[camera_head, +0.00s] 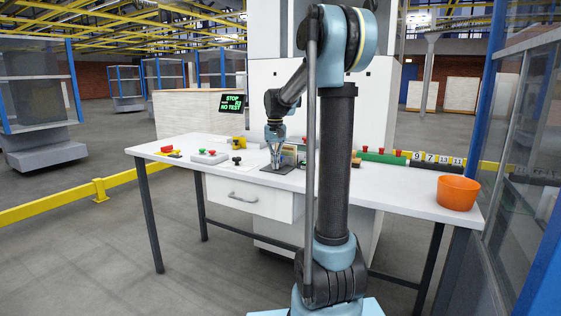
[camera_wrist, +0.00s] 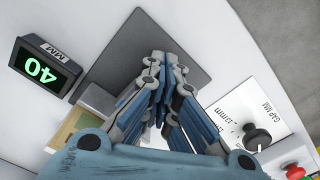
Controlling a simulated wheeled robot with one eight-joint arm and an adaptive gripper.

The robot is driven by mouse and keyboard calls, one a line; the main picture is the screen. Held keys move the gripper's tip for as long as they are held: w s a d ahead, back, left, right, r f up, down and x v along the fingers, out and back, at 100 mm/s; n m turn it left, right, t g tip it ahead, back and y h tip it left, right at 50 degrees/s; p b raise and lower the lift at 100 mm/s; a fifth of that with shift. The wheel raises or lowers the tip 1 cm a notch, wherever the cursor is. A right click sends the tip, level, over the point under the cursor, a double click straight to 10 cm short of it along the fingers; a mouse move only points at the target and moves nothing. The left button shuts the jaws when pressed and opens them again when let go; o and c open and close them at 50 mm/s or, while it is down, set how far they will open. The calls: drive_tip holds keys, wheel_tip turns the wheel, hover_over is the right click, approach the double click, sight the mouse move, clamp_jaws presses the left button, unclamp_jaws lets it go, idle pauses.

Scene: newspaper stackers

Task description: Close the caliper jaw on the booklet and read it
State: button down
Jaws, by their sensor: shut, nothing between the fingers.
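My gripper (camera_head: 275,160) points down over the dark grey plate (camera_head: 272,170) on the white table, its fingers together and empty. In the wrist view the shut fingers (camera_wrist: 165,85) stand in front of the same dark plate (camera_wrist: 135,45). Left of them a black MM display (camera_wrist: 45,68) shows green digits that look like 40, turned over in the picture. A grey block (camera_wrist: 97,98) and a tan-yellow piece (camera_wrist: 75,125) sit below the display, partly behind my wrist. I cannot tell which is the caliper jaw or booklet. A black knob (camera_wrist: 257,137) sits on the white GAP MM card (camera_wrist: 240,115).
A red button (camera_wrist: 293,170) stands beside the card. The table (camera_head: 180,145) carries a button box (camera_head: 209,157) at left and a green bar (camera_head: 382,157) and orange bowl (camera_head: 458,193) at right. A sign (camera_head: 232,104) reads STOP and NO TEST.

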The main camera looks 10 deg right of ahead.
drive_tip(key=shift+w+d, duration=0.5)
drive_tip(key=shift+w, duration=0.15)
drive_tip(key=shift+w+d, duration=0.45)
drive_tip(key=shift+w, duration=0.2)
idle(1.3)
drive_tip(key=shift+s+a, duration=0.15)
drive_tip(key=shift+s+a, duration=0.75)
drive_tip(key=shift+s, duration=0.35)
drive_tip(key=shift+r, duration=3)
wheel_tip(320, 180, up, 12)
drive_tip(key=shift+w, duration=0.1)
